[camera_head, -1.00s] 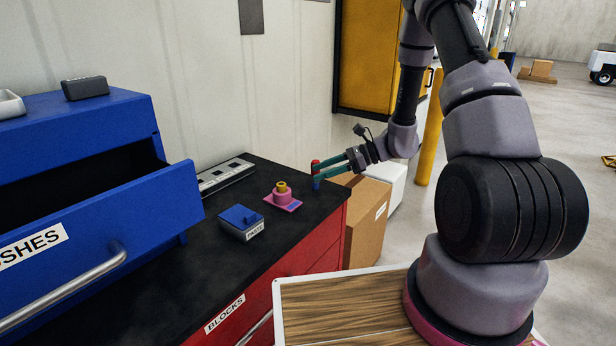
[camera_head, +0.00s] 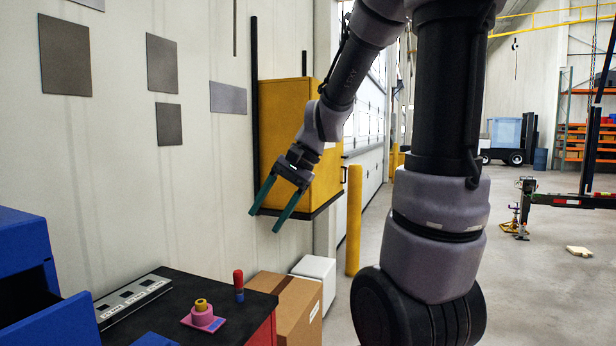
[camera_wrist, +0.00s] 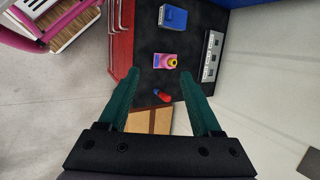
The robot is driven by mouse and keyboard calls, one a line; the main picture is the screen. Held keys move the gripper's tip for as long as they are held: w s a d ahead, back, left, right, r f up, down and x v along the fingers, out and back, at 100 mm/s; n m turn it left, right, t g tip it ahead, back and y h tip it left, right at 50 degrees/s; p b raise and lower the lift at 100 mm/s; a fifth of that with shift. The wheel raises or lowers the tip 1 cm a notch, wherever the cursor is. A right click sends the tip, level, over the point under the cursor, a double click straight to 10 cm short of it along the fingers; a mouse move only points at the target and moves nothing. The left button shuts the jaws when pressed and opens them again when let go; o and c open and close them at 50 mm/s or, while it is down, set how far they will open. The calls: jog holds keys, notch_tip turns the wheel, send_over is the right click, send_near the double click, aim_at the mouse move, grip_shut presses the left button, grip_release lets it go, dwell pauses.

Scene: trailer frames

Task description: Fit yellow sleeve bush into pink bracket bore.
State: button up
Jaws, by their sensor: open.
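The yellow sleeve bush (camera_head: 201,303) stands upright at the top of the pink bracket's bore, its upper part showing above the rim; how deep it sits is hidden. The pink bracket (camera_head: 203,319) rests on the black worktop. In the wrist view the bush (camera_wrist: 173,63) and bracket (camera_wrist: 158,61) appear just beyond the fingertips. My gripper (camera_head: 264,222) is open and empty, raised well above the worktop to the right of the bracket, its teal fingers pointing down. It also shows in the wrist view (camera_wrist: 160,72).
A red-and-blue upright piece (camera_head: 239,284) stands near the worktop's corner. A blue box (camera_wrist: 173,18) and a grey labelled strip (camera_head: 132,300) flank the bracket. A blue drawer (camera_head: 60,322) juts out at left. A cardboard box (camera_head: 297,302) stands beyond the worktop's end.

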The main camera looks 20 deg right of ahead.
jog(key=s+d+r+n+t+h, duration=0.4)
jog(key=s+d+r+t, duration=0.1)
jog(key=s+r, duration=0.3)
jog(key=shift+d+r+t, duration=0.25)
jog(key=shift+r+t, duration=0.05)
jog(key=shift+r, duration=0.05)
jog(key=shift+s, duration=0.1)
